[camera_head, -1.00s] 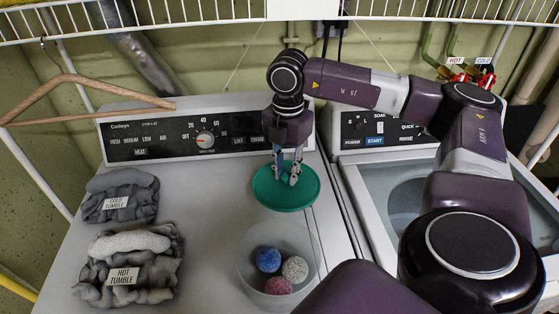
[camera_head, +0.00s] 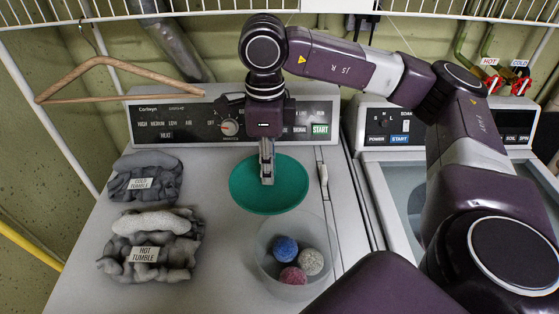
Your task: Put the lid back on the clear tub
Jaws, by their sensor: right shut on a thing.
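The clear tub (camera_head: 262,262) stands open on the dryer top and holds a blue, a grey and a dark pink ball. The green round lid (camera_head: 249,200) is behind the tub, up toward the dryer's control panel. It is apart from the tub and looks held a little above the dryer top. My right gripper (camera_head: 267,180) points down over the lid's middle and is shut on it. Its fingers are seen nearly edge-on and hide the spot they grip. My left gripper is not in view.
Grey cloth piles labelled COLD TUMBLE (camera_head: 142,168) and HOT TUMBLE (camera_head: 150,270) lie on the left. The dryer's control panel (camera_head: 180,128) rises behind. A washer (camera_head: 382,205) stands right. A wooden hanger (camera_head: 110,62) hangs back left. Dryer top between piles and tub is clear.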

